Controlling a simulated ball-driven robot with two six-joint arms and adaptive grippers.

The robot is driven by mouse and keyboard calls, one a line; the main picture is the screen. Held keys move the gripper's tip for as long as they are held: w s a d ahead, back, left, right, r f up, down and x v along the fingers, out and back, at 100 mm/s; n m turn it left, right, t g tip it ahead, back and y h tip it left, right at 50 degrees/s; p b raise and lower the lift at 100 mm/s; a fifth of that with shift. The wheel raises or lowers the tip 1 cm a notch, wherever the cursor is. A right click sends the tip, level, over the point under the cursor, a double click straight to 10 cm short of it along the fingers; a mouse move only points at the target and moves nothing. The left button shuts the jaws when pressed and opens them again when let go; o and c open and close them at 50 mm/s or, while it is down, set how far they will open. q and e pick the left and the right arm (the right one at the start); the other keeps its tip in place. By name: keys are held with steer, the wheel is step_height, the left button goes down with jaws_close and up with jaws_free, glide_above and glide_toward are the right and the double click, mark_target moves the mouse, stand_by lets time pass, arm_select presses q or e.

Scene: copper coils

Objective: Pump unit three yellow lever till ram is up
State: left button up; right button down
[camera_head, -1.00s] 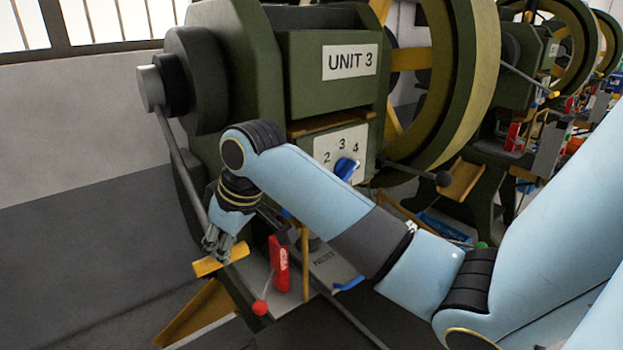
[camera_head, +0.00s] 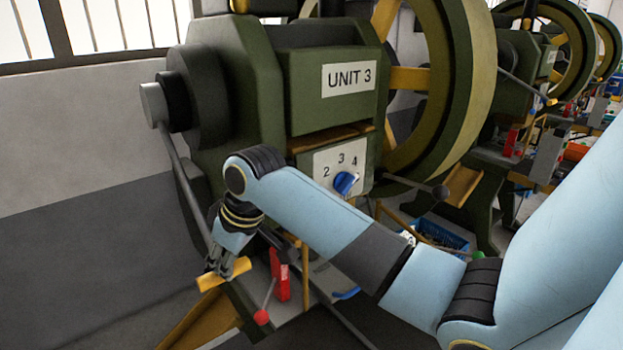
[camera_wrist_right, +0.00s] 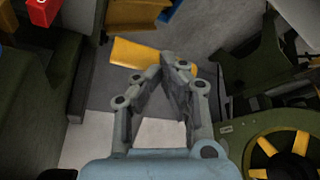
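The unit three machine is green, with a "UNIT 3" plate (camera_head: 349,77) on its front. Its long lever (camera_head: 184,188) runs down from a grey hub at the left side to a yellow grip (camera_head: 212,279). My right gripper (camera_head: 225,268) is at that yellow grip. In the right wrist view my fingers (camera_wrist_right: 168,62) converge to shut, with the yellow grip (camera_wrist_right: 128,53) showing on both sides of the fingertips. I cannot tell whether they touch it or only overlap it. I cannot make out the ram. My left gripper is not in view.
A dial with a blue knob (camera_head: 346,183) is on the machine's front. A red block (camera_head: 279,275) and a red-ball rod (camera_head: 261,317) are right of the grip. A black-ball rod (camera_head: 440,192) juts out right. More machines stand behind. Floor left of the lever is clear.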

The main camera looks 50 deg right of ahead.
steer(key=a+p+v, duration=0.1)
steer(key=a+v, duration=0.1)
steer(key=v, duration=1)
steer(key=shift+s+a, duration=0.2)
steer(key=shift+s, duration=0.2)
steer(key=shift+r, duration=0.1)
step_height(320, 180, up, 7)
stand_by(0.7)
stand_by(0.5)
